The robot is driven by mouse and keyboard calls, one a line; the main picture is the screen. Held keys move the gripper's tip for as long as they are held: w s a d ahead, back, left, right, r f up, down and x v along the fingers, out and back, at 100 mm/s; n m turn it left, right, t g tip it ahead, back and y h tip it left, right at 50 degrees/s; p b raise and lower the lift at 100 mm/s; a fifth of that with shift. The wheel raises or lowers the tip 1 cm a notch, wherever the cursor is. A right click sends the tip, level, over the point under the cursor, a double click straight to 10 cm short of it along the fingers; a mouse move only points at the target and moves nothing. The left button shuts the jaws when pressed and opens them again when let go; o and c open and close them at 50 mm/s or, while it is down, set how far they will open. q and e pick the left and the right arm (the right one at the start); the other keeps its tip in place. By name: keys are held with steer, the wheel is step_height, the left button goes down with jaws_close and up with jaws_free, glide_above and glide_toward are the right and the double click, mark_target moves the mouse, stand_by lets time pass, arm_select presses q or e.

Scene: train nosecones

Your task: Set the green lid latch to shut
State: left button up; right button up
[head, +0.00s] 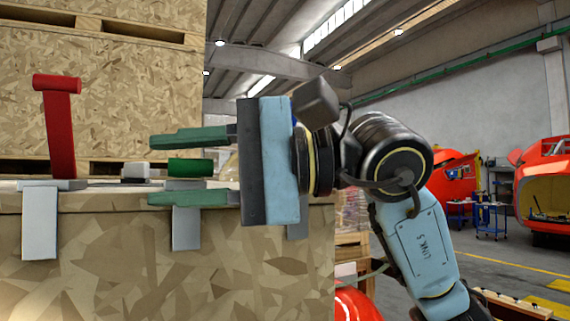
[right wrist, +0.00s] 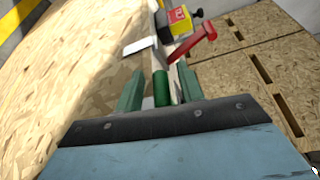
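The green lid latch (head: 190,167) shows as a short green cylinder grip, low over a grey bracket (head: 186,228) at the crate's lid edge. Its lever arm is mostly hidden, so I cannot tell its full angle. My right gripper (head: 151,170) is open, one green finger above the green grip and one below, with gaps to both. In the right wrist view the green latch (right wrist: 161,90) lies between the fingers of the right gripper (right wrist: 159,67). My left gripper is not in view.
A red latch (head: 59,130) stands upright to the left on its own grey bracket (head: 40,222). A small whitish block (head: 135,171) sits between the latches. A wooden crate (head: 110,265) lies below, with another stacked behind. A yellow and red box (right wrist: 179,20) shows beyond the red latch.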

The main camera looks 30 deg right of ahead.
steer(key=b+v, duration=0.2)
steer(key=v, duration=1)
steer(key=shift+s, duration=0.1)
